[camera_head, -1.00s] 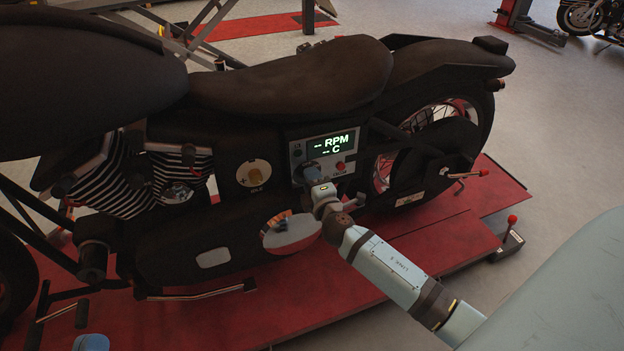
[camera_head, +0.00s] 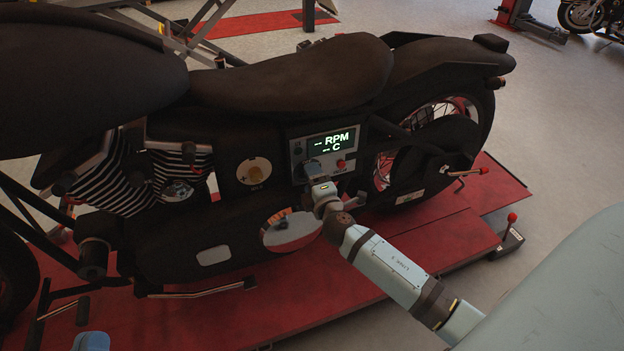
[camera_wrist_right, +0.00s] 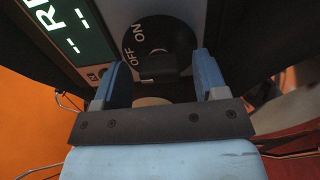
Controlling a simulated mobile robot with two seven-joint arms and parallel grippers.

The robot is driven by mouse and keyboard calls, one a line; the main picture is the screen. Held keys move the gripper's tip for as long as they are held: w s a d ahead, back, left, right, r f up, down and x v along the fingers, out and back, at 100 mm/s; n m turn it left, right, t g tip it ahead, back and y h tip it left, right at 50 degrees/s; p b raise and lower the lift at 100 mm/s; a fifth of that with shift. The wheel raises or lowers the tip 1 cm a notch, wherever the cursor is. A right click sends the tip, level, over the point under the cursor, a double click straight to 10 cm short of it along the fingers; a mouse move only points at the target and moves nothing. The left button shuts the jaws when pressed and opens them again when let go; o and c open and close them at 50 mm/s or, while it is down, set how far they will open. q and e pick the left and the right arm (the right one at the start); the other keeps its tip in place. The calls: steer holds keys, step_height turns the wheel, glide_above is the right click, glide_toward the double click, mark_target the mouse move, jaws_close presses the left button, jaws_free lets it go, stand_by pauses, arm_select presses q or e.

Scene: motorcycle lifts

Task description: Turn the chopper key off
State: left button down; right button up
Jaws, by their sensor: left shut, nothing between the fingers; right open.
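The dark motorcycle (camera_head: 290,75) has a side panel with a lit display (camera_head: 333,142). In the right wrist view, the key switch (camera_wrist_right: 180,35) is a black round dial marked ON and OFF. Its dark key (camera_wrist_right: 158,68) sticks out from the dial. My right gripper (camera_wrist_right: 160,70) is open, with one blue finger on each side of the key and gaps between. In the head view my right gripper (camera_head: 314,172) is at the panel and covers most of the switch. My left gripper (camera_head: 90,342) shows only as a blue part at the bottom edge; its fingertips are hidden.
The motorcycle stands on a red lift platform (camera_head: 420,245).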

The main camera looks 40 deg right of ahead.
steer(key=v, duration=1.3)
steer(key=shift+s, duration=0.25)
steer(key=shift+f, duration=0.1)
